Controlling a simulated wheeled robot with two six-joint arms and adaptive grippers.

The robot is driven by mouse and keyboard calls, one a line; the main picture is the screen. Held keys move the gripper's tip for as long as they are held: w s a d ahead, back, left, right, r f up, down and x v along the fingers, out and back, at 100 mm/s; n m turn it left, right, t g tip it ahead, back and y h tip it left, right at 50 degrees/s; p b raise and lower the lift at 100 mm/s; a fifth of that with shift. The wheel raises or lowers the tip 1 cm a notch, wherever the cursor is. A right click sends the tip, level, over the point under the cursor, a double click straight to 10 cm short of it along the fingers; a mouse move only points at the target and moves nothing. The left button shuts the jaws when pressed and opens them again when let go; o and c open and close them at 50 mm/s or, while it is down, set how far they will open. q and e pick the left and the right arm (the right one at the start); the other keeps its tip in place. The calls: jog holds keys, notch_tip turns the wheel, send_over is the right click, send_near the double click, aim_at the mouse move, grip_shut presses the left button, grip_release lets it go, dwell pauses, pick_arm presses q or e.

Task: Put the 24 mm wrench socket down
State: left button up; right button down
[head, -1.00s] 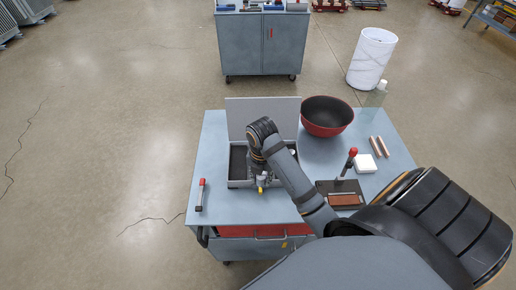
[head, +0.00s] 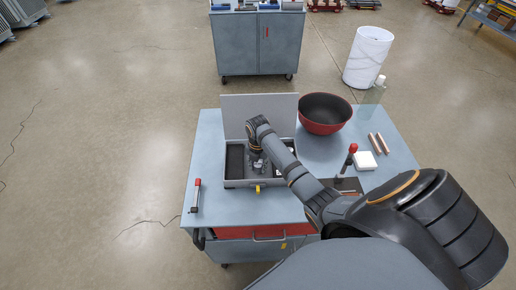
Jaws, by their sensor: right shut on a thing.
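My right arm reaches in from the right, and its gripper (head: 257,164) points down into the open grey case (head: 238,184) on the cart. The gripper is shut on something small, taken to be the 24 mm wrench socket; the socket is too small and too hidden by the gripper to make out. I cannot tell whether it touches the case floor. The case has a raised lid at the back, dark compartments and a yellow latch at the front. My left gripper is not in view.
On the blue cart top (head: 225,212) stand a red bowl (head: 324,114), a white block (head: 365,161), copper-coloured rods (head: 378,143), a clear bottle (head: 374,91) and a red-handled tool (head: 347,162). Another red-tipped tool (head: 196,195) lies at the left.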

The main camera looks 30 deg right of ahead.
aim_at(258, 164)
jog(key=c, duration=1)
grip_release()
jog(key=shift+f, duration=0.15)
jog(key=shift+r, duration=0.2)
notch_tip(258, 164, up, 9)
jog(key=b, duration=0.3)
jog(key=shift+f, duration=0.15)
notch_tip(258, 164, up, 3)
jog(key=shift+r+p, duration=0.15)
jog(key=shift+p, duration=0.7)
